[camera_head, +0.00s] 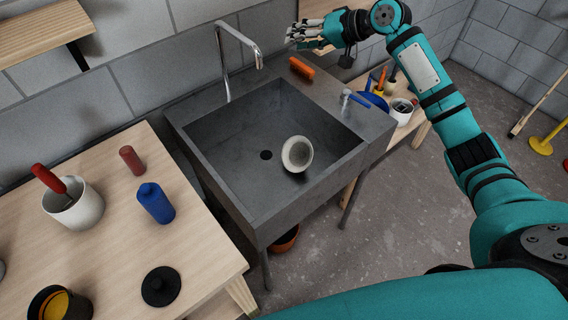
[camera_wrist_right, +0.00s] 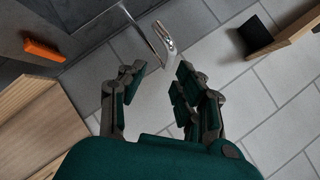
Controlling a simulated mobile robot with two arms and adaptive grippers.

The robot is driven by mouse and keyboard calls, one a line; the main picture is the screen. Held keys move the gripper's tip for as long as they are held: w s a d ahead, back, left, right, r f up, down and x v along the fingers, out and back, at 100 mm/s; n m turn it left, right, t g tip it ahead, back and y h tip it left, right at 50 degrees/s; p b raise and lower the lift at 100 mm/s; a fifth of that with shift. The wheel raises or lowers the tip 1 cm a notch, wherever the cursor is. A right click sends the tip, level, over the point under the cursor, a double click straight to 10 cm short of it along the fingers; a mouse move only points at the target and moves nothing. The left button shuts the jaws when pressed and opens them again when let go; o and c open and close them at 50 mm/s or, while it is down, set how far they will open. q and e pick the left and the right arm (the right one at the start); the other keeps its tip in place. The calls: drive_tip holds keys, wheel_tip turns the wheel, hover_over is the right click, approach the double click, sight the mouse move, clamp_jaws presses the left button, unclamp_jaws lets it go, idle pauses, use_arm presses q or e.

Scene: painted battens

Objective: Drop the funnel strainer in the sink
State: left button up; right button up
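The funnel strainer (camera_head: 298,153), a pale round cup with a grey inside, is in the sink (camera_head: 218,160). It is tilted, with its mouth toward the camera, right of the drain hole. A dark shadow lies below it; I cannot tell whether it touches the basin floor. My right gripper (camera_head: 291,36) is beyond the sink, near the wall and well away from the strainer. In the right wrist view, the right gripper (camera_wrist_right: 158,80) has its fingers apart with nothing between them. My left gripper is not in view.
A tap (camera_head: 239,48) rises behind the sink. An orange brush (camera_head: 302,67) lies on the sink's back rim. The left table (camera_head: 105,218) holds a white pot (camera_head: 76,207), a blue bottle (camera_head: 155,202) and a red cylinder (camera_head: 131,160). A side bench with several items stands right.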

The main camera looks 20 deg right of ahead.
drive_tip(key=v, duration=1.1)
drive_tip(key=shift+s, duration=0.25)
